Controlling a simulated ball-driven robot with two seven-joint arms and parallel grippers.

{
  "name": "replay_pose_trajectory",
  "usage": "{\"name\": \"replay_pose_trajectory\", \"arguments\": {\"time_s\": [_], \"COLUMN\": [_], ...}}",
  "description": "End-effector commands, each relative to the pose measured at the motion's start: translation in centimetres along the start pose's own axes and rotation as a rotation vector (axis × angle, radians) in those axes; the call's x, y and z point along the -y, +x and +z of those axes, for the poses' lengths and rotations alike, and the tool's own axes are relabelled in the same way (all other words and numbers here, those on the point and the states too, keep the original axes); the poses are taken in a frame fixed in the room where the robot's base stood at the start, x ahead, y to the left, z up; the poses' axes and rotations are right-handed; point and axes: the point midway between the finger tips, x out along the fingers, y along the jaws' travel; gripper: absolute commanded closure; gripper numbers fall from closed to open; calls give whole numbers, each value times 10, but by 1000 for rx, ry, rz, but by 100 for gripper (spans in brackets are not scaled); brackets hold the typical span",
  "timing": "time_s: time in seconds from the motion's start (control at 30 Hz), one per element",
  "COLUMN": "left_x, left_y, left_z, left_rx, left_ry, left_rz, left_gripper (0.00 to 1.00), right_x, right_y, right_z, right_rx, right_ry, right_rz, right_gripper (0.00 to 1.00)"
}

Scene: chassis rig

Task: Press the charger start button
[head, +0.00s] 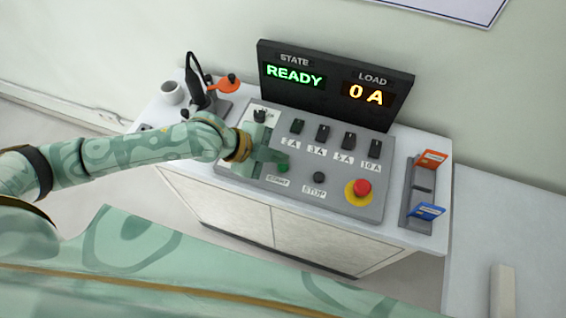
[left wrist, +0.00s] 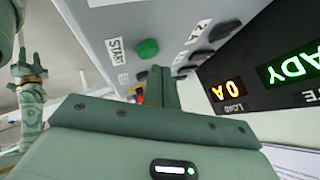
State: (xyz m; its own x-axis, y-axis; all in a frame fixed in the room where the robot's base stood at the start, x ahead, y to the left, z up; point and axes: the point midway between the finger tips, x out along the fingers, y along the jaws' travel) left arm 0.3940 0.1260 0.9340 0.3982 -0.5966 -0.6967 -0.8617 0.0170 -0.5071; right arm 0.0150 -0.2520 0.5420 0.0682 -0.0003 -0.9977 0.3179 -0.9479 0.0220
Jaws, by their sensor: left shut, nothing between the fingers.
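The green start button (head: 283,168) sits on the grey control panel (head: 235,165), above a START label. My left gripper (head: 280,156) is shut and empty, its fingertips just behind the button in the head view. In the left wrist view the button (left wrist: 148,48) shows uncovered, beside the shut fingers (left wrist: 160,85); I cannot tell whether they touch the panel. The display (head: 334,82) reads READY in green and 0 A in amber. My right gripper (left wrist: 22,62) shows small at the left of the left wrist view; its fingers are too small to judge.
A black stop button (head: 319,177) and a red emergency button (head: 358,188) on a yellow base lie right of start. Several black switches (head: 322,133) stand behind. A rack (head: 417,190) holds an orange and a blue card. A mug (head: 172,93) stands at the back left.

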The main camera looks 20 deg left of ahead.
Motion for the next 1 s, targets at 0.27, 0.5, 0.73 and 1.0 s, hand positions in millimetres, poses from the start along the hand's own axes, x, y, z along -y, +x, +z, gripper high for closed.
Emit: {"name": "replay_pose_trajectory", "arguments": {"time_s": [0.27, 0.5, 0.73, 1.0], "left_x": [0, -2, -4, -4], "left_y": [0, 2, 6, 6], "left_z": [0, 2, 4, 4], "left_rx": [0, 1, 0, 0], "left_ry": [0, 0, 0, 0], "left_rz": [0, 1, -1, 0], "left_gripper": [100, 100, 100, 100], "right_x": [0, 0, 0, 0], "right_y": [0, 0, 0, 0], "right_z": [0, 0, 0, 0], "right_rx": [0, 0, 0, 0], "right_ry": [0, 0, 0, 0], "right_rz": [0, 0, 0, 0], "right_gripper": [64, 64, 64, 64]}}
